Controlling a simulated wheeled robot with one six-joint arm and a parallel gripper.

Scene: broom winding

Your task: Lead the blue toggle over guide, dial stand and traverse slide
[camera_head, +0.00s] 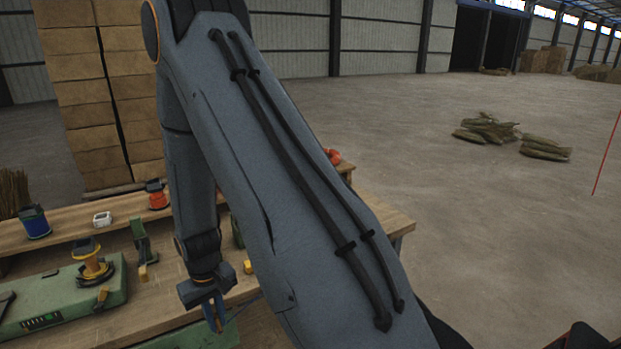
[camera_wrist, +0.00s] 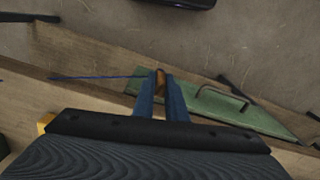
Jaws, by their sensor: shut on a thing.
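My gripper (camera_head: 217,318) hangs low over the wooden bench, fingers down. In the wrist view its blue fingers (camera_wrist: 161,82) are shut on a small orange-brown piece at their tips, probably the toggle; little of it shows. A thin blue cord (camera_wrist: 98,77) runs from it to the left, fairly straight. A green plate (camera_wrist: 230,110) with a bent metal rod (camera_wrist: 222,92) lies right of the fingertips. I cannot tell which task part it is. In the head view a green upright stand (camera_head: 142,243) is left of my arm; a green part (camera_head: 237,232) is mostly hidden behind it.
A green machine (camera_head: 60,305) with a yellow spool (camera_head: 92,262) stands at the left. Open floor lies beyond the bench's right edge.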

